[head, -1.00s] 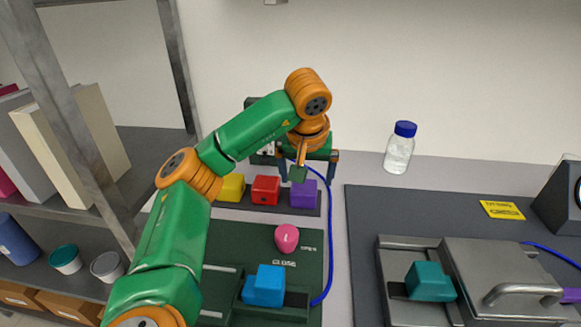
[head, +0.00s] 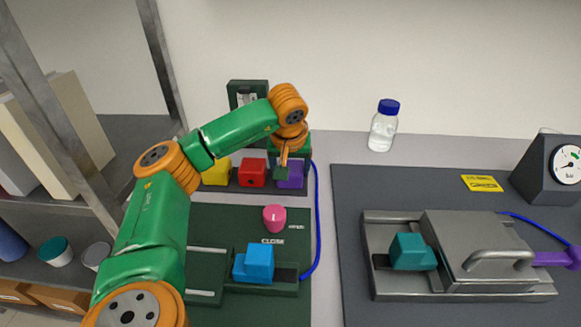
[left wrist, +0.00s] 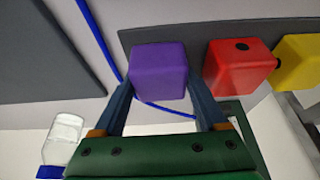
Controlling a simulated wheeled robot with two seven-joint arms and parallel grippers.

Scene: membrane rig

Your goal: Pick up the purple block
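The purple block (head: 291,177) stands at the right end of a row on a dark strip, level with the red block. My left gripper (head: 290,168) points down over it. In the left wrist view the purple block (left wrist: 158,72) sits between the two fingers (left wrist: 160,88), which lie close against its opposite sides. The gripper looks shut on it. No lift off the strip can be seen. The lower ends of the fingers are partly hidden. My right gripper is not in view.
The red block (head: 252,173) and the yellow block (head: 216,173) stand just left of it. A blue cable (head: 317,220) runs close on the right. A pink knob (head: 274,218) and a blue block (head: 258,262) are nearer. A bottle (head: 383,130) stands behind at right.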

